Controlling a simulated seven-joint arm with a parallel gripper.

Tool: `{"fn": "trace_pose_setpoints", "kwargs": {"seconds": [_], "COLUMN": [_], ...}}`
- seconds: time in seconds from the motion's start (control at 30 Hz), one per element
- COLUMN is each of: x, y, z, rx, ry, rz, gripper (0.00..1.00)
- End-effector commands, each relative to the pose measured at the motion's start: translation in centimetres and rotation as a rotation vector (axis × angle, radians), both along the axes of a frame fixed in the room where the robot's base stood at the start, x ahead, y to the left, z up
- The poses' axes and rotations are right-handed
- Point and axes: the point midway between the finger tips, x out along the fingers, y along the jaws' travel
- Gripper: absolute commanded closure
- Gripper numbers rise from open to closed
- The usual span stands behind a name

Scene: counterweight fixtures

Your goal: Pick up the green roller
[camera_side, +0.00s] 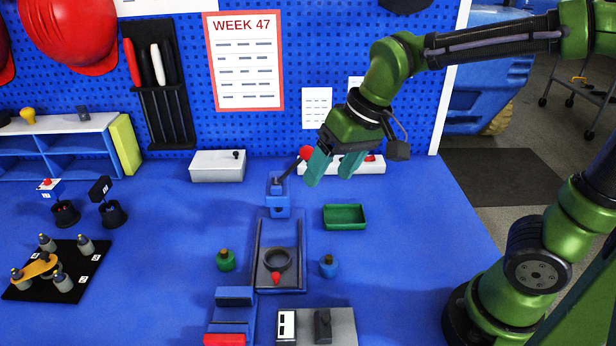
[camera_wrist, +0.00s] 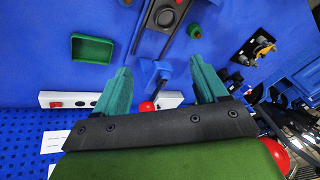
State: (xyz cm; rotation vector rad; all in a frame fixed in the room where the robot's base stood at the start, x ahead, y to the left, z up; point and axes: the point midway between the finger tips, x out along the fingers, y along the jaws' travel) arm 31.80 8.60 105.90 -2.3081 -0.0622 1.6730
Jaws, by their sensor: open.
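The green roller (camera_side: 226,260), a small rounded piece with a brownish knob on top, stands on the blue table left of the sliding fixture. It also shows in the wrist view (camera_wrist: 194,31), beyond my right-hand fingertip and apart from it. My gripper (camera_side: 334,168) has two teal fingers spread apart with nothing held between them. It hangs above the back of the table, behind and to the right of the roller. The fingers also show in the wrist view (camera_wrist: 160,68).
A red-knobbed lever (camera_side: 306,153) on a blue base (camera_side: 277,208) stands close to my fingers. The fixture (camera_side: 260,240) holds a dark ring. A blue roller (camera_side: 328,266) stands to its right. A green tray (camera_side: 344,224) lies nearby. Open table surrounds the green roller's left side.

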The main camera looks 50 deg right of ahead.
Motion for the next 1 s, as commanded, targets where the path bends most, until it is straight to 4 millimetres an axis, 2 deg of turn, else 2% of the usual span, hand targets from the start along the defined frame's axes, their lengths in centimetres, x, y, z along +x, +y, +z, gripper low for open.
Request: {"fn": "trace_pose_setpoints", "kwargs": {"seconds": [0.03, 0.2, 0.4, 0.5, 0.6, 0.77, 0.87, 1.0], "x": [1.7, 6.9, 12.2, 14.2, 15.5, 16.5, 16.0, 15.9], "y": [1.2, 5.1, 10.4, 12.5, 13.7, 14.0, 13.9, 13.8], "z": [-0.5, -2.3, -5.8, -7.3, -7.6, -5.6, -6.5, -9.1], "rx": [-0.016, -0.077, -0.164, -0.205, -0.229, -0.229, -0.233, -0.232], "ry": [0.039, 0.149, 0.257, 0.294, 0.308, 0.3, 0.324, 0.325], "rz": [0.029, 0.104, 0.165, 0.176, 0.168, 0.136, 0.13, 0.131], "gripper": [0.28, 0.28, 0.28, 0.28, 0.28, 0.28, 0.28, 0.28]}}
